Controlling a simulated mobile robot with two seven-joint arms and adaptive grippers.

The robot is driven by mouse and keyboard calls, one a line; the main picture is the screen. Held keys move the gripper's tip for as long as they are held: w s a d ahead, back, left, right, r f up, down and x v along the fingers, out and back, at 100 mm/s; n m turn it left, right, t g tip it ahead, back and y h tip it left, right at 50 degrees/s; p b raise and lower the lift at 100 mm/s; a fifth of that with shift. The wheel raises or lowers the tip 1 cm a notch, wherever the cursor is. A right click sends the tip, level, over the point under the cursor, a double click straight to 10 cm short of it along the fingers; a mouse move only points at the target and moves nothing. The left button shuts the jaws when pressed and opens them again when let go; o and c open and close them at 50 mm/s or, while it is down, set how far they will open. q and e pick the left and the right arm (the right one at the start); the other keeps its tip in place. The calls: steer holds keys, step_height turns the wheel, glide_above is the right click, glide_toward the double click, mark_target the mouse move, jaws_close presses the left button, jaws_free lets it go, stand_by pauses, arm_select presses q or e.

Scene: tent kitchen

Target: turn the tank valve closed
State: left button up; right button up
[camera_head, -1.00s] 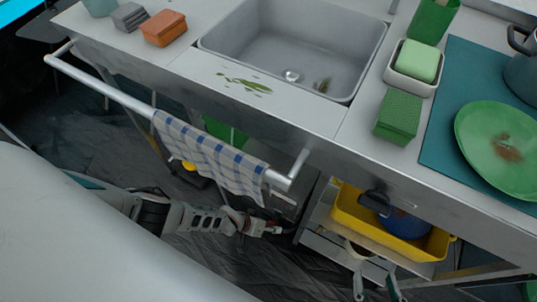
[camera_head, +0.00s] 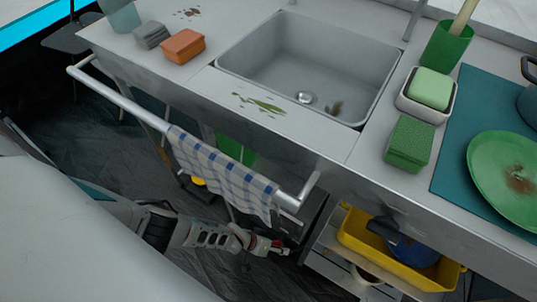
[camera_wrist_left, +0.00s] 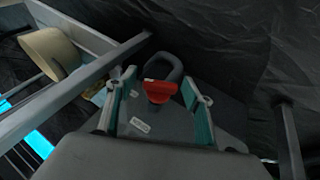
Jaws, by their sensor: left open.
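The tank valve (camera_wrist_left: 160,92) is a red knob in the left wrist view, in front of a grey loop on a dark grey body, probably the tank (camera_wrist_left: 172,122). My left gripper (camera_wrist_left: 159,86) is open, with its teal-padded fingers on either side of the valve. I cannot tell whether the pads touch it. In the head view my left gripper (camera_head: 270,246) is low under the counter, below the towel, with a small red patch at its tip. Most of the tank is hidden there. My right gripper is not in view.
A checked towel (camera_head: 222,172) hangs on the rail (camera_head: 118,98) above my left arm. A yellow tub (camera_head: 358,240) sits on a shelf to the right. The counter holds a sink (camera_head: 335,68), sponges and a green plate (camera_head: 508,170). Bars flank the gripper in the wrist view.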

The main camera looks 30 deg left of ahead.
arm_select(q)
steer(key=shift+s+a+r, duration=0.2)
steer(key=shift+a+r, duration=0.2)
steer(key=shift+r, duration=0.1)
steer(key=v, duration=1)
steer(key=shift+s+r, duration=0.25)
